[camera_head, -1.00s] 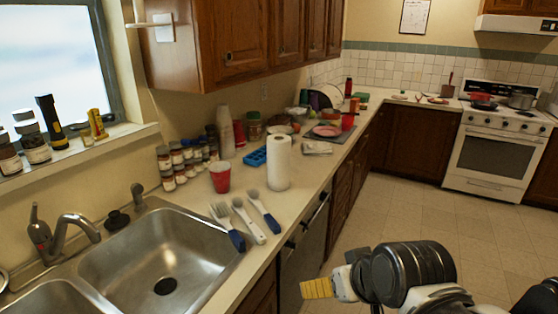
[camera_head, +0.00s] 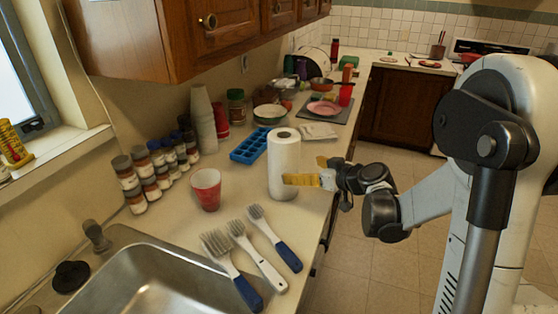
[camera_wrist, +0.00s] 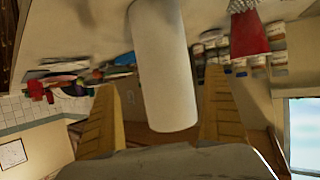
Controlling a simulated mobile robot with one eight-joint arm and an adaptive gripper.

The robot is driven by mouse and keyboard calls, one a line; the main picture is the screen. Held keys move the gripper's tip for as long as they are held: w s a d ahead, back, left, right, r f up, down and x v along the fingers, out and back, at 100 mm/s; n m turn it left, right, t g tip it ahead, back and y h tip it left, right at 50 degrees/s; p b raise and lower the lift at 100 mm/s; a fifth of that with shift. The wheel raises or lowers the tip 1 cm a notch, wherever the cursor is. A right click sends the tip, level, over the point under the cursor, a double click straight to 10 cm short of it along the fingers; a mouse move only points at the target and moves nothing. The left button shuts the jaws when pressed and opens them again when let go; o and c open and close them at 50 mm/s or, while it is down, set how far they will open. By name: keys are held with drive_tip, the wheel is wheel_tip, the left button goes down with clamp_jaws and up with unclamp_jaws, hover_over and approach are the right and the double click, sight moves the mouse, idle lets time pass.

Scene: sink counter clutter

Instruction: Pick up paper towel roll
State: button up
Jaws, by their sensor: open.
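The white paper towel roll (camera_head: 284,163) stands upright on the counter, to the right of the red cup and behind the brushes. My gripper (camera_head: 305,172) has yellow fingers and is level with the roll at its right side. In the wrist view the roll (camera_wrist: 162,70) shows large between the two open fingers of my gripper (camera_wrist: 160,118), with a gap on each side. I cannot tell how deep the roll lies between the fingers. Nothing is held.
A red cup (camera_head: 206,189) stands left of the roll. Several brushes (camera_head: 257,251) lie in front, beside the sink (camera_head: 150,285). A blue tray (camera_head: 250,146) and white cup stack (camera_head: 203,118) stand behind. Spice jars (camera_head: 146,178) line the wall. The cabinet (camera_head: 180,38) hangs above.

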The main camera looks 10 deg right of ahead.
sight(294, 169)
drive_tip(key=b+x, duration=0.1)
drive_tip(key=x, duration=0.3)
drive_tip(key=shift+w+a+f, duration=0.2)
drive_tip(key=shift+a+f, duration=0.05)
drive_tip(key=shift+f, duration=0.05)
drive_tip(key=b+x, duration=0.1)
drive_tip(key=x, duration=0.1)
drive_tip(key=b+x, duration=0.1)
drive_tip(key=x, duration=0.1)
drive_tip(key=shift+a+f, duration=0.2)
drive_tip(key=shift+f, duration=0.15)
drive_tip(key=shift+w+a, duration=0.1)
drive_tip(key=shift+w, duration=0.15)
drive_tip(key=shift+r, duration=0.1)
drive_tip(key=c, duration=1.2)
